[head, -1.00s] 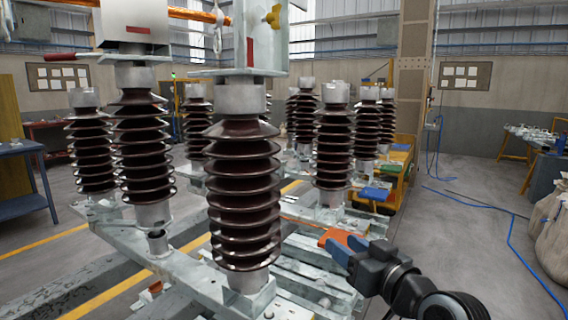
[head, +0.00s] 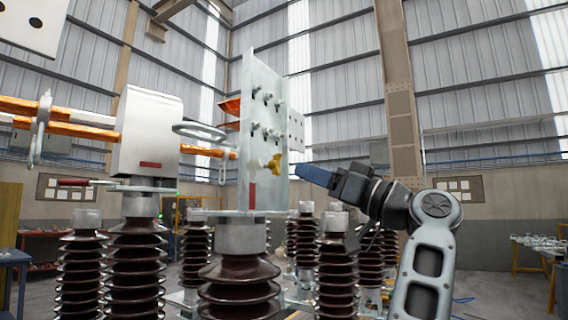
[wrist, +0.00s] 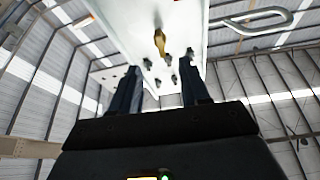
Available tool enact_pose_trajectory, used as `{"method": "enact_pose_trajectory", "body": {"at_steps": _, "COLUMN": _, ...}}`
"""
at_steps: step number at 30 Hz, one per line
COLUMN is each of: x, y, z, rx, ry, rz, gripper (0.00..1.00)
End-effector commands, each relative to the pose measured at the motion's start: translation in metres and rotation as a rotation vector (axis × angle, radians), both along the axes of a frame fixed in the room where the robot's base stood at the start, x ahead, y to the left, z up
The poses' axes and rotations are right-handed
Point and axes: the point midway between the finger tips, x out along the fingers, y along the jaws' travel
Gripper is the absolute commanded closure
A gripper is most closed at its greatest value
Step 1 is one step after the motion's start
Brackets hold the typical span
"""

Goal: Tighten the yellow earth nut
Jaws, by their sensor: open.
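The yellow earth nut (head: 273,163) sits low on the face of an upright metal plate (head: 262,125), below several grey bolts. In the wrist view the yellow nut (wrist: 159,41) shows beyond my fingers, near the top middle, on the pale plate (wrist: 185,22). My gripper (head: 312,174) is to the right of the plate at about the nut's height, its blue fingers pointing left towards it. In the wrist view my gripper (wrist: 158,82) has its two dark fingers wide apart with nothing between them. The nut is apart from the fingers.
Brown ribbed insulators (head: 240,285) stand below the plate, with more behind. A metal ring (head: 200,132) and orange bars (head: 75,122) are left of the plate. A white box (head: 150,135) stands further left. There is open room to the right of my arm.

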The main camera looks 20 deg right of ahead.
Motion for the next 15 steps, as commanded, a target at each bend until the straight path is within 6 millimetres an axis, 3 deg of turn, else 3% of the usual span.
{"method": "enact_pose_trajectory", "body": {"at_steps": 5, "x": 0.007, "y": 0.007, "z": 0.011, "rx": 0.001, "ry": -0.007, "rz": 0.011, "gripper": 0.54}}
{"method": "enact_pose_trajectory", "body": {"at_steps": 15, "x": 0.045, "y": 0.033, "z": 0.030, "rx": 0.002, "ry": -0.007, "rz": 0.009, "gripper": 0.54}}
